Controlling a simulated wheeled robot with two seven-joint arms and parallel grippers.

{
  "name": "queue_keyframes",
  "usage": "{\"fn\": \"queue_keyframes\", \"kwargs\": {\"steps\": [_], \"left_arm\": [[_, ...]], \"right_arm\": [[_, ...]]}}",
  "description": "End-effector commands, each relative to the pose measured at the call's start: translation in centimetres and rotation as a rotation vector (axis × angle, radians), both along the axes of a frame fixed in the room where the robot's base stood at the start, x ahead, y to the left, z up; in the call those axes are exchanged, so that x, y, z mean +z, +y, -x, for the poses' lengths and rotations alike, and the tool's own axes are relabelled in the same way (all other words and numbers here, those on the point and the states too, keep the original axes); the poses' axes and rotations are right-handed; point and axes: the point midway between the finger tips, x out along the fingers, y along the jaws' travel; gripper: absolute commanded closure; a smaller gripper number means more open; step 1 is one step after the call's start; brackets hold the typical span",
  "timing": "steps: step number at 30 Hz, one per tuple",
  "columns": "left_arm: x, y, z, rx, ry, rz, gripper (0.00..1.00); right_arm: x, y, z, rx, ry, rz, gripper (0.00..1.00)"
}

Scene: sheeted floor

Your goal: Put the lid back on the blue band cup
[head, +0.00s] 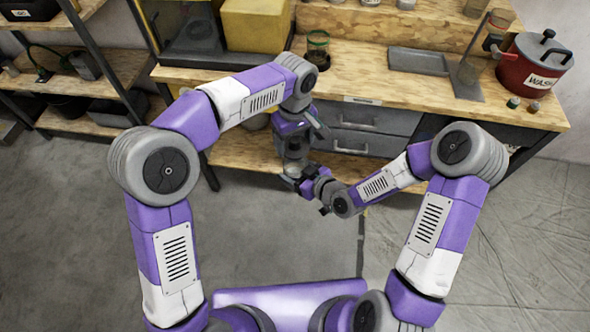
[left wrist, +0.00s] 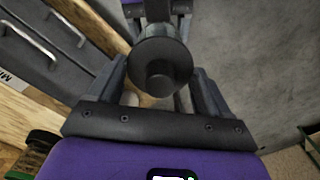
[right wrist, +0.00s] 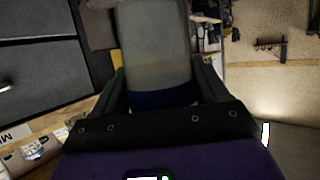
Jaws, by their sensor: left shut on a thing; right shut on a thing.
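In the left wrist view my left gripper (left wrist: 160,90) is shut on a dark round lid (left wrist: 160,52) with a knob in its middle. In the right wrist view my right gripper (right wrist: 160,90) is shut on the blue band cup (right wrist: 155,45), a greyish cup with a dark blue band (right wrist: 162,98) between the fingers. In the head view my left gripper (head: 292,160) is just above and left of my right gripper (head: 310,185), close together in front of the bench. The cup's rim is not clearly visible, so I cannot tell whether lid and cup touch.
A wooden bench (head: 375,82) with grey drawers (head: 365,118) stands behind the grippers. On it are a green-rimmed glass jar (head: 317,45), a grey tray (head: 417,62), a metal stand (head: 465,75) and a red pot (head: 533,65). The floor (head: 260,240) around my grippers is clear.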

Motion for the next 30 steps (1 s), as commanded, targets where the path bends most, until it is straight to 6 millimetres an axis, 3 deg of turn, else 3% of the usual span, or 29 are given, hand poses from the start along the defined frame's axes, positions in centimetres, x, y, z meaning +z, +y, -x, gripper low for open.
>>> {"fn": "queue_keyframes", "kwargs": {"steps": [13, 30], "left_arm": [[-3.6, 0.0, 0.0, 0.000, 0.003, -0.001, 0.49], [-3.7, -0.1, 0.1, -0.001, 0.000, 0.000, 0.49]], "right_arm": [[0.0, 0.0, 0.0, 0.000, -0.001, 0.000, 0.81], [0.1, 0.0, 0.0, 0.000, -0.001, 0.000, 0.81]]}}
